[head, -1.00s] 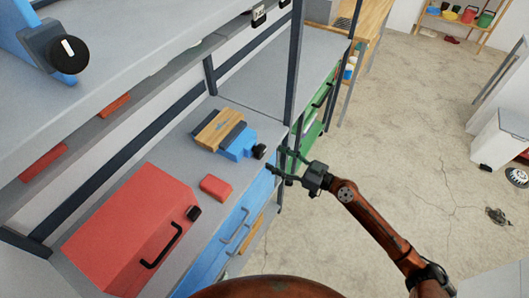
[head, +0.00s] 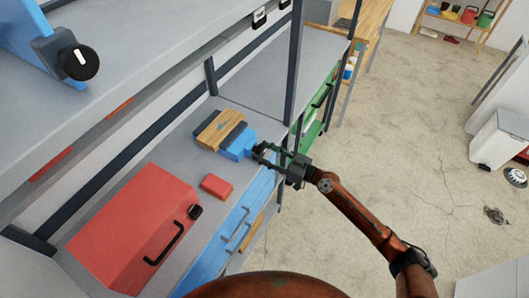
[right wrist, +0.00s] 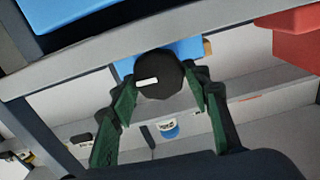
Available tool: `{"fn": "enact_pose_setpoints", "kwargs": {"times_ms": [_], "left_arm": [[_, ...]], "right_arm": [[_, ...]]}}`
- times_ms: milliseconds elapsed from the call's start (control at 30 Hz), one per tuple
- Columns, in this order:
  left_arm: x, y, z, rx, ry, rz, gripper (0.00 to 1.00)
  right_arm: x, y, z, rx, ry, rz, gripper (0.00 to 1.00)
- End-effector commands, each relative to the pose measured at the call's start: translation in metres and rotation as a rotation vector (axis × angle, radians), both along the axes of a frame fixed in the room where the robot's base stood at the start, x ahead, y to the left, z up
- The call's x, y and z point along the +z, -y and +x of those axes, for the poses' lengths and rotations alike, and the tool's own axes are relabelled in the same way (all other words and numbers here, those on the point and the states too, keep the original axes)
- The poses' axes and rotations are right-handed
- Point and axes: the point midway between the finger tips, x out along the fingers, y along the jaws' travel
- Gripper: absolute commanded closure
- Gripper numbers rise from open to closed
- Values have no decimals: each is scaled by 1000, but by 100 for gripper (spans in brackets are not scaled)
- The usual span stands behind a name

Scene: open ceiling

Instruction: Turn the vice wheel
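The blue vice (head: 238,145) sits on the grey workbench with a wooden block (head: 215,128) beside it. Its black wheel (head: 259,149) faces my right gripper (head: 264,154). In the right wrist view the wheel (right wrist: 160,70) is round and dark, with a short white mark on its face. My right gripper's green fingers (right wrist: 163,92) are spread, one on each side of the wheel. The right finger is very close to the wheel's edge; I cannot tell whether it touches. My left gripper is not in view.
A red toolbox (head: 135,228) and a small red box (head: 217,186) stand on the bench left of the vice. A dark shelf post (head: 293,75) rises close by. Another blue device with a black knob (head: 79,62) is on the upper shelf. The floor at right is mostly clear.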

Motion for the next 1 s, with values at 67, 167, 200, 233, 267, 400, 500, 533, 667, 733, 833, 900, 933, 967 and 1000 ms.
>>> {"fn": "enact_pose_setpoints", "kwargs": {"times_ms": [67,167,200,233,267,400,500,533,667,733,833,900,933,967,1000], "left_arm": [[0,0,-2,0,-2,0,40],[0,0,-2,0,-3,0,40],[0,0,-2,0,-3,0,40],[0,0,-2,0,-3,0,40],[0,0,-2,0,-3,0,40],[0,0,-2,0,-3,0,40],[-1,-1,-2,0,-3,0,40],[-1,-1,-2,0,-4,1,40],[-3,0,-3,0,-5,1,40],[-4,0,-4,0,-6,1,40],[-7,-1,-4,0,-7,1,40],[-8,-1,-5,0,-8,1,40],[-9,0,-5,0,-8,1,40],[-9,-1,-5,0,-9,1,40],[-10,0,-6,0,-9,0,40]], "right_arm": [[0,0,0,0,0,0,63],[0,0,0,0,0,0,70],[0,0,0,0,0,0,73],[0,0,0,0,0,0,75],[0,0,0,0,0,0,77],[0,0,0,0,-1,1,81],[0,0,0,0,-9,6,81],[0,0,0,0,-13,9,81],[-1,1,0,-1,-47,34,81],[-1,1,1,-1,-76,57,81],[-1,1,1,-1,-129,95,81],[-1,1,1,-1,-173,127,81],[-1,1,1,-1,-191,141,81],[-1,1,2,-2,-210,154,81],[-1,2,2,-2,-235,172,81]]}}
